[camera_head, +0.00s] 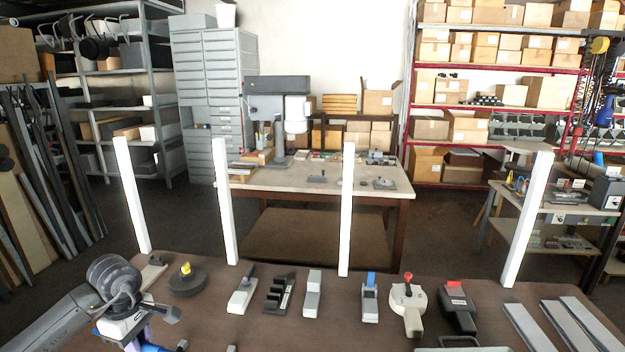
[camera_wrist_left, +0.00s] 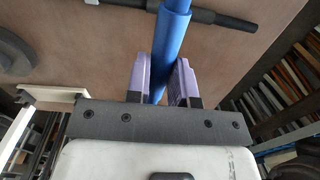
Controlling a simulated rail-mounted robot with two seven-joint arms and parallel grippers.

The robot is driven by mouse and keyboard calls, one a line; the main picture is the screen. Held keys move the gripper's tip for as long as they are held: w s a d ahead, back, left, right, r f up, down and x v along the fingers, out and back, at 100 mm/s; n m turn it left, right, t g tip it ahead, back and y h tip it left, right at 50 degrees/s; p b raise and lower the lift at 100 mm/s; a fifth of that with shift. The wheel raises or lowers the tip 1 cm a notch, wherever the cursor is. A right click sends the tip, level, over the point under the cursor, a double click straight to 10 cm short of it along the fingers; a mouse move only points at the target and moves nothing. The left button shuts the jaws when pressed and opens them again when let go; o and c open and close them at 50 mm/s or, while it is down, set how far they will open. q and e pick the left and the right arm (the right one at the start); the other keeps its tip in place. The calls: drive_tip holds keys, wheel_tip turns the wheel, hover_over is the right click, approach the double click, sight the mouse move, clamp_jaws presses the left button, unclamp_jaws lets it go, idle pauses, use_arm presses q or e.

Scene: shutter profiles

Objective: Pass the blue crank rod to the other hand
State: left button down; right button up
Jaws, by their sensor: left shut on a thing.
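My left gripper (camera_head: 150,338) is low at the left of the table's front in the head view. In the left wrist view its two purple fingers (camera_wrist_left: 162,75) are shut on the blue crank rod (camera_wrist_left: 173,32). The rod runs away from the fingers to the top edge, where it is cut off. In the head view only a little blue shows at the gripper, at the bottom edge. A dark bar (camera_wrist_left: 223,18) passes crosswise near the rod; I cannot tell whether it is joined to it. My right gripper is not in view.
The brown table (camera_head: 270,325) carries a row of small devices, among them a black disc with a yellow knob (camera_head: 187,281), a blue-topped one (camera_head: 370,300) and a red-topped one (camera_head: 458,305). Several white posts (camera_head: 346,210) stand upright along its far side. Grey profiles (camera_head: 570,325) lie at right.

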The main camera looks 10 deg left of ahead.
use_arm(q)
drive_tip(key=s+d+m, duration=0.4)
drive_tip(key=d+m, duration=0.5)
drive_tip(key=d, duration=0.3)
drive_tip(key=s+d+m, duration=0.3)
drive_tip(key=d+m, duration=0.6)
drive_tip(key=d, duration=0.4)
drive_tip(key=s+r+p, duration=0.4)
drive_tip(key=r+p, duration=0.7)
drive_tip(key=p, duration=0.1)
drive_tip(key=s+r+p, duration=0.4)
drive_tip(key=r+p, duration=0.7)
drive_tip(key=p, duration=0.1)
drive_tip(key=shift+s+a, duration=0.15)
drive_tip(key=shift+s, duration=0.15)
drive_tip(key=shift+r, duration=0.1)
